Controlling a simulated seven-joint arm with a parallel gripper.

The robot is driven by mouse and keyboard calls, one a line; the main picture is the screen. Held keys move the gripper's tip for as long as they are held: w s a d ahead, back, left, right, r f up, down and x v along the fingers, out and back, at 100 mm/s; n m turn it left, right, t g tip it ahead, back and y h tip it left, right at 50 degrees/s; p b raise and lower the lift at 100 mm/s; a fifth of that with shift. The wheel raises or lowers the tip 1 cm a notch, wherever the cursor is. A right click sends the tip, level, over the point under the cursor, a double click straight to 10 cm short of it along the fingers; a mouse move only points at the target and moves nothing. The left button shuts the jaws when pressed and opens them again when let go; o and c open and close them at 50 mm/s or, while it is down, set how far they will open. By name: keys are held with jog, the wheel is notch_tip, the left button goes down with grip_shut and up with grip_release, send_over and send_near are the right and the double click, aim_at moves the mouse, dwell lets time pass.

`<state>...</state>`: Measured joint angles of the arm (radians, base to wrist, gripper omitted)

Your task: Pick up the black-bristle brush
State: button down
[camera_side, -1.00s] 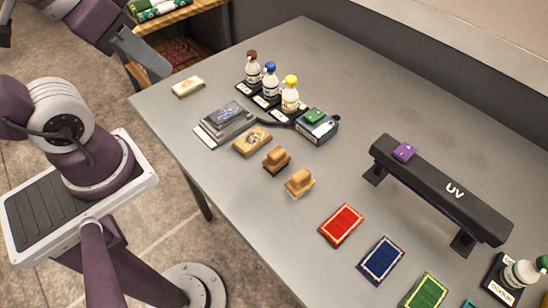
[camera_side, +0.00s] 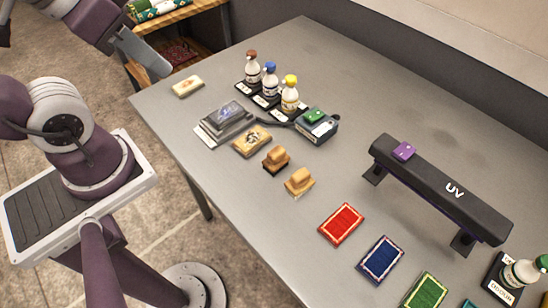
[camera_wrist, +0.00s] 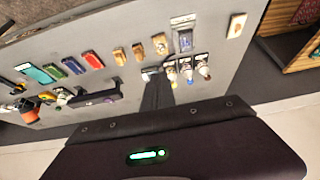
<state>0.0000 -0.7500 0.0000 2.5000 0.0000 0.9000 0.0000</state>
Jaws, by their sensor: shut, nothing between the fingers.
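The black-bristle brush (camera_side: 276,159) has a tan wooden block and grip over dark bristles. It stands on the grey table, bristles down; in the wrist view it is the small tan block (camera_wrist: 137,51). A similar brush with pale bristles (camera_side: 299,181) stands just beside it, to the lower right. My gripper (camera_side: 161,69) is at the upper left in the side view, above the table's far-left edge, well away from both brushes. Its dark closed fingers (camera_wrist: 157,78) show in the wrist view, shut and empty.
A wooden block with a printed mark (camera_side: 252,140) and a stepped grey device (camera_side: 225,123) stand beside the brushes. Three capped bottles (camera_side: 271,82) stand behind. Small rugs, including a red one (camera_side: 341,224), lie toward the front. A black UV bar (camera_side: 440,188) stands right.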

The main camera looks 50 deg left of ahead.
jog(key=shift+c, duration=2.4)
grip_release()
jog(key=m+g, duration=0.4)
jog(key=m, duration=0.8)
send_over(276, 151)
jog(key=s+a, duration=0.2)
jog(key=a, duration=0.2)
notch_tip(276, 151, down, 10)
jog(key=d+f+m, duration=0.1)
jog(key=f+m, duration=0.1)
jog(key=f, duration=0.2)
jog(key=w+d+f+m+g, duration=0.1)
jog(key=d+f, duration=0.1)
jog(key=f, duration=0.1)
jog(key=w+d+f+m, duration=0.1)
jog(key=f+m, duration=0.1)
jog(key=f, duration=0.2)
jog(key=shift+w+d+f+m+g, duration=0.15)
jog(key=shift+w+f+m+g, duration=0.05)
jog(key=shift+f+m+g, duration=0.15)
notch_tip(276, 151, down, 7)
jog(key=shift+s+r, duration=0.1)
jog(key=shift+s, duration=0.05)
jog(key=shift+c, duration=0.2)
